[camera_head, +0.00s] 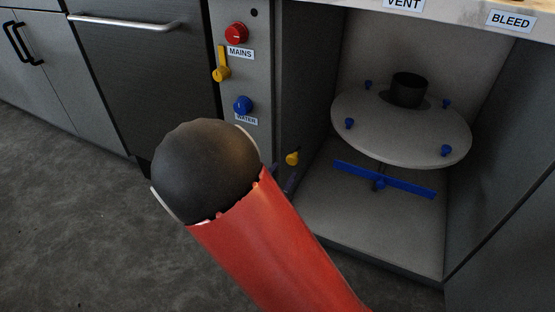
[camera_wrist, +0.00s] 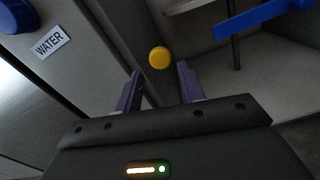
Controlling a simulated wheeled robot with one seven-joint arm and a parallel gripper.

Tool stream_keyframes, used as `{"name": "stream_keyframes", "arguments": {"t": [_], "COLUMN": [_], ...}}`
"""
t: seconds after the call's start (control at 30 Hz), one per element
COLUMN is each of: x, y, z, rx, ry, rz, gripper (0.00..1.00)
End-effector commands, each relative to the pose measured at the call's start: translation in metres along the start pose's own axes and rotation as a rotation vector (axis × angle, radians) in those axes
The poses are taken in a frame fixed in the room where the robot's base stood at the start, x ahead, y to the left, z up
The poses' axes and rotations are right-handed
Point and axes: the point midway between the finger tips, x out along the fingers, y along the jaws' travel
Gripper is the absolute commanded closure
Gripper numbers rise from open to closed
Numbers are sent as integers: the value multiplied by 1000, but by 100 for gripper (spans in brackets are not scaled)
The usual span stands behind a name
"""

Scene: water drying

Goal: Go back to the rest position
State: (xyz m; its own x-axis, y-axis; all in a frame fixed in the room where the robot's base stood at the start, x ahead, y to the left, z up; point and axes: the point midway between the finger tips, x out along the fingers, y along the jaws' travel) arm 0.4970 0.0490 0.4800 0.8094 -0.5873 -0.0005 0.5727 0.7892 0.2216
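My gripper shows in the wrist view (camera_wrist: 158,88), its two purple-grey fingers apart with nothing between them. Beyond the fingertips is a round yellow knob (camera_wrist: 159,57), set apart from them. In the head view my arm's dark rounded joint and red link cover the middle, hiding most of the gripper. The same yellow knob (camera_head: 292,158) shows just right of the arm on the cabinet's inner side wall. I cannot tell the exact distance between the fingers and the knob.
A panel carries a red knob (camera_head: 237,33), a yellow lever (camera_head: 222,70) and a blue WATER knob (camera_head: 242,105). The open cabinet holds a round grey plate (camera_head: 385,135) with blue knobs and a blue bar (camera_head: 400,183) below. Bare floor (camera_head: 75,215) lies left.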

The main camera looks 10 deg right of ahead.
Motion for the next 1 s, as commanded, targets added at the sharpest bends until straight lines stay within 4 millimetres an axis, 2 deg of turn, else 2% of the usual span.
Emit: {"name": "stream_keyframes", "arguments": {"t": [0.17,0.27,0.37,0.47,0.5,0.6,0.7,0.83,1.0], "x": [1,6,12,9,4,-14,-39,-73,-114], "y": [-2,-16,-49,-94,-111,-146,-167,-175,-159], "z": [2,16,43,72,82,103,119,142,178], "rx": [7,59,184,373,457,674,907,1231,1671], "ry": [0,7,28,66,86,138,197,282,405], "rz": [-9,-85,-257,-493,-589,-811,-1006,-1208,-1366], "gripper": [61,61,61,61,61,61,61,61,61]}}
